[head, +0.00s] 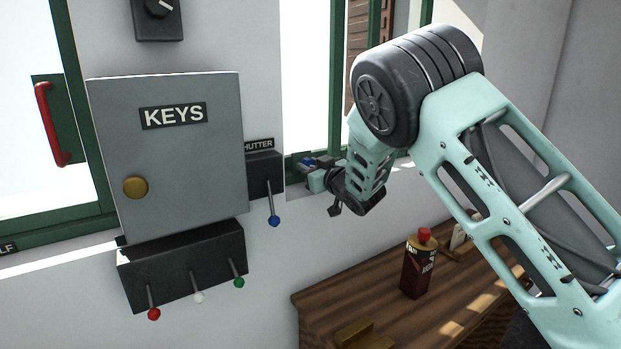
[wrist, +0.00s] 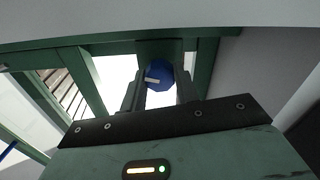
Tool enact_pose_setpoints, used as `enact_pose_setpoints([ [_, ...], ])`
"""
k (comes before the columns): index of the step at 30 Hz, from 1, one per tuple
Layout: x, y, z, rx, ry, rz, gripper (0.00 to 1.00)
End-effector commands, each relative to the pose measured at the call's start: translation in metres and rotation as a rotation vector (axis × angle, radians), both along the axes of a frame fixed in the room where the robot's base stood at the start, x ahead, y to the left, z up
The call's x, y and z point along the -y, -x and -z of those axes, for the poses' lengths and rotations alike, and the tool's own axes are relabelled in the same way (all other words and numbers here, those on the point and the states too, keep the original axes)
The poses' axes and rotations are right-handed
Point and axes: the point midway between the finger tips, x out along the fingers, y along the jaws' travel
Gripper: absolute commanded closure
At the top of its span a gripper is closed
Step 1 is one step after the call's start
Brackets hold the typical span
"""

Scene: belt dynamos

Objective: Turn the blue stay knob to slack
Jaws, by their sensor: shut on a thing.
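The blue stay knob (wrist: 165,74) sits on the green window frame in the wrist view. A pale pointer mark on it points left in that view. My gripper (wrist: 160,92) is shut on the knob, with one dark finger on each side of it. In the head view my gripper (head: 308,165) reaches left to the lower green frame of the right-hand window. There the knob is mostly hidden by the gripper. No slack marking can be read in either view.
A grey KEYS cabinet (head: 170,185) stands left, with a black box (head: 185,262) of red, white and green levers below. The shutter box (head: 264,172) with its blue-tipped lever is close left of my gripper. A bottle (head: 418,266) stands on the wooden bench (head: 318,303) below.

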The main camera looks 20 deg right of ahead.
Motion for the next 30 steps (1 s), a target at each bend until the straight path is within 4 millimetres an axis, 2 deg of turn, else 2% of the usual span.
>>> enact_pose_setpoints([
  [2,-0.0001,-0.0001,0.0066,0.028,0.064,0.000,0.93],
  [30,-0.0014,0.0006,0.0069,0.305,0.917,0.001,0.93],
])
